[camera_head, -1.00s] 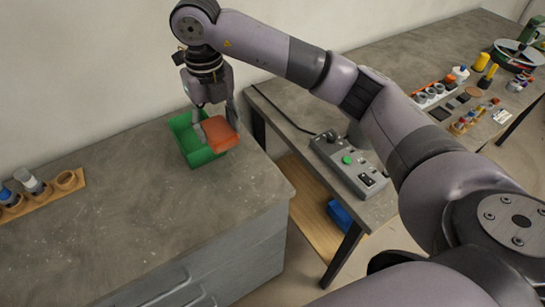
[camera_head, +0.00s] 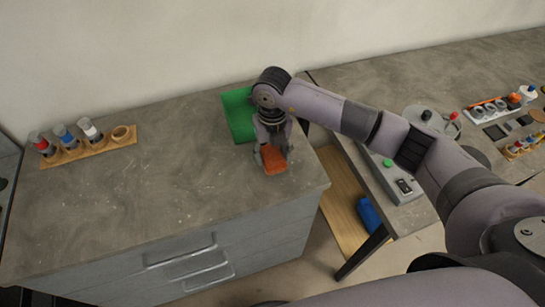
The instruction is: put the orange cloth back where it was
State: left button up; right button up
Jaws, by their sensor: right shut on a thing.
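The orange cloth (camera_head: 273,160) is a small folded piece at the right end of the grey cabinet top (camera_head: 190,185). My right gripper (camera_head: 272,152) points down and is shut on it. I cannot tell whether the cloth touches the top or is just above it. The green tray (camera_head: 238,117) stands behind and to the left of the gripper, partly hidden by my arm. No cloth shows in the visible part of the tray. My left gripper is not in view.
A wooden rack (camera_head: 88,147) with several capped bottles stands at the left. The middle of the cabinet top is clear. A gap parts the cabinet from the bench on the right, which bears a grey control box (camera_head: 398,184) with a green button and small parts.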

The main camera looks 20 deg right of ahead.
aim_at(272, 155)
notch_tip(272, 155, down, 3)
jog(key=shift+f, duration=0.1)
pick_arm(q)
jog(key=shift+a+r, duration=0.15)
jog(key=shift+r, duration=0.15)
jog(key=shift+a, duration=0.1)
pick_arm(e)
jog(key=shift+f, duration=0.2)
jog(key=o, duration=1)
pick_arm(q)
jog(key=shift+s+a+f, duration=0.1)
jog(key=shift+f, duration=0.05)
pick_arm(e)
jog(key=shift+r, duration=0.15)
